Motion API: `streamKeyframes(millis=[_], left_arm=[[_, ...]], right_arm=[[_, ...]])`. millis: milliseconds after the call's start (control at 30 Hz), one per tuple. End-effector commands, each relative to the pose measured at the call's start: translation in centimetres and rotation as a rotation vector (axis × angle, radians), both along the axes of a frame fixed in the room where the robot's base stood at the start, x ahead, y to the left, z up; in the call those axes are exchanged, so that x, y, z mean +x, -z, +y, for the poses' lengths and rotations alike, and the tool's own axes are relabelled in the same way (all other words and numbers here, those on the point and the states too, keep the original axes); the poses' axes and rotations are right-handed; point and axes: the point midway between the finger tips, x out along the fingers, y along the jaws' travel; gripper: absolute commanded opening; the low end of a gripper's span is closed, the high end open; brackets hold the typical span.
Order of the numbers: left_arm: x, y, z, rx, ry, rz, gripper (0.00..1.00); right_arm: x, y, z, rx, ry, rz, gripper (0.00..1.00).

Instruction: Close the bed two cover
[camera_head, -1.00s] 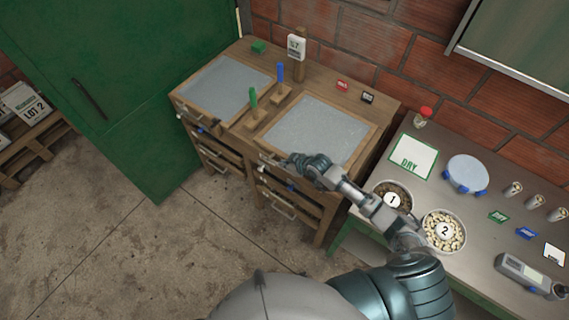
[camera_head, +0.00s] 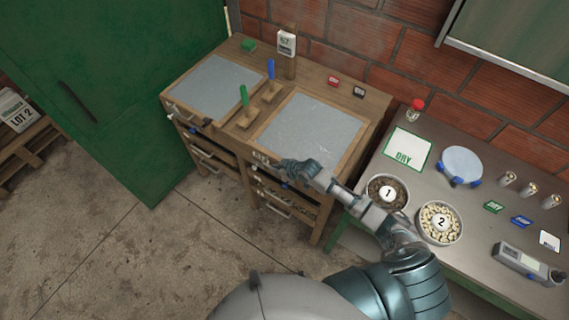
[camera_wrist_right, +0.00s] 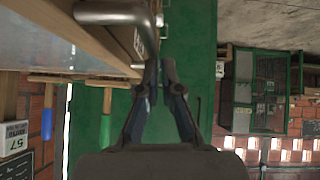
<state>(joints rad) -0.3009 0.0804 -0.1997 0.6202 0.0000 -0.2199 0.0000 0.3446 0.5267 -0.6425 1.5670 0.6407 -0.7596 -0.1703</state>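The wooden bench has two flat grey panels, a left one (camera_head: 215,88) and a right one (camera_head: 312,130). Which is the bed two cover is not clearly readable; a small label (camera_head: 261,158) is on the right bed's front edge. My right gripper (camera_head: 282,166) is at that front edge, beside the label. In the right wrist view, a metal bar handle (camera_wrist_right: 115,12) is just beyond my right gripper's fingertips (camera_wrist_right: 160,64). The fingers come nearly together with only a narrow gap, and nothing shows between them. My left gripper is not in view.
Drawers with handles (camera_head: 278,208) are below. A grey table (camera_head: 420,185) with two bowls of beans (camera_head: 440,222) is right. A green cabinet (camera_head: 110,90) is left. The floor in front is clear.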

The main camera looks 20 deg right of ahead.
Motion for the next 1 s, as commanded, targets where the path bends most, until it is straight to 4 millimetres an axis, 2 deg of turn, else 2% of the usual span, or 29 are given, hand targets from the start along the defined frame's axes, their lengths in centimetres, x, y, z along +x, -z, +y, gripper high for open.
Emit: streamKeyframes(millis=[33, 167, 267, 500, 700, 867, 933, 1000], left_arm=[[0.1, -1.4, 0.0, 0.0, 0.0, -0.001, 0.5], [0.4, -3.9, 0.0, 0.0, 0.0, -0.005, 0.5], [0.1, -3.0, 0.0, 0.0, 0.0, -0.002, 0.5], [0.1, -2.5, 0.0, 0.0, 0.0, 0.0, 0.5], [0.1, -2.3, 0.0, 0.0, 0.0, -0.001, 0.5], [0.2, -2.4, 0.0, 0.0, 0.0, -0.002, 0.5], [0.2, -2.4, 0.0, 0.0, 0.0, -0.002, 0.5], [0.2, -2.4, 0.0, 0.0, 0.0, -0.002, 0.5]], right_arm=[[-0.3, -0.9, 0.0, -0.005, 0.0, 0.01, 0.0], [0.3, -4.2, 0.2, 0.0, 0.003, -0.01, 0.0], [-1.4, -5.2, -0.7, -0.002, 0.002, -0.016, 0.0], [-4.5, -8.8, -2.3, 0.001, 0.003, -0.019, 0.0], [-5.7, -10.3, -3.0, 0.003, 0.004, -0.02, 0.0], [-6.1, -10.6, -2.9, 0.005, 0.004, -0.017, 0.0], [-6.9, -10.1, -2.2, 0.006, 0.004, -0.005, 0.0], [-8.9, -9.2, -0.9, 0.009, 0.008, 0.023, 0.0]])
